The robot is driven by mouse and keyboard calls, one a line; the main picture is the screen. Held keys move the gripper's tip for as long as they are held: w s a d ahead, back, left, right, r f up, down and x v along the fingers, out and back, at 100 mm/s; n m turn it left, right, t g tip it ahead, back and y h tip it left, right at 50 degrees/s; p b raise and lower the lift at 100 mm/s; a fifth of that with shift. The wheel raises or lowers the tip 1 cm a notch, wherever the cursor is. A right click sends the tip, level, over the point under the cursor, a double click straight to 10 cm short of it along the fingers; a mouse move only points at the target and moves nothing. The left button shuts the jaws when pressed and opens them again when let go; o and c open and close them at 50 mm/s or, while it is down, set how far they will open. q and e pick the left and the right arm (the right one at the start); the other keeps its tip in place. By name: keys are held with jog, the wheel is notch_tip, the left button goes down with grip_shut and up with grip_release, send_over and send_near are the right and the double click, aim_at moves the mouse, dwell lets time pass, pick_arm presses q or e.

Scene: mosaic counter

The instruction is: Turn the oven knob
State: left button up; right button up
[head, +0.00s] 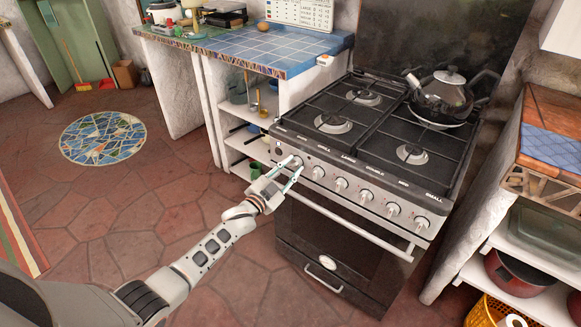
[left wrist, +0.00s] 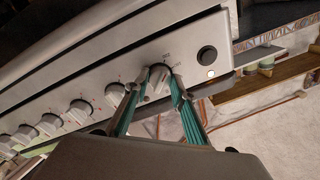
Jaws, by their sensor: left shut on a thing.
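The oven (head: 345,250) has a row of several pale round knobs along its front panel. My left gripper (head: 291,176) reaches the left end of that row in the head view. In the left wrist view my left gripper (left wrist: 160,84) has one teal-padded finger on each side of the end knob (left wrist: 159,80) and is shut on it. This knob sits beside a round black button (left wrist: 207,55). The fingers hide part of the knob's sides. My right gripper does not show.
A kettle (head: 443,98) stands on the back right burner. An oven handle (head: 345,222) runs just below the knobs. A blue tiled counter (head: 265,45) is to the left, and the floor in front is clear.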

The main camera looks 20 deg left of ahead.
pick_arm(q)
jog(key=shift+n, duration=0.7)
jog(key=o, duration=1.1)
jog(key=shift+v, duration=6)
grip_shut()
jog(key=shift+d, duration=0.1)
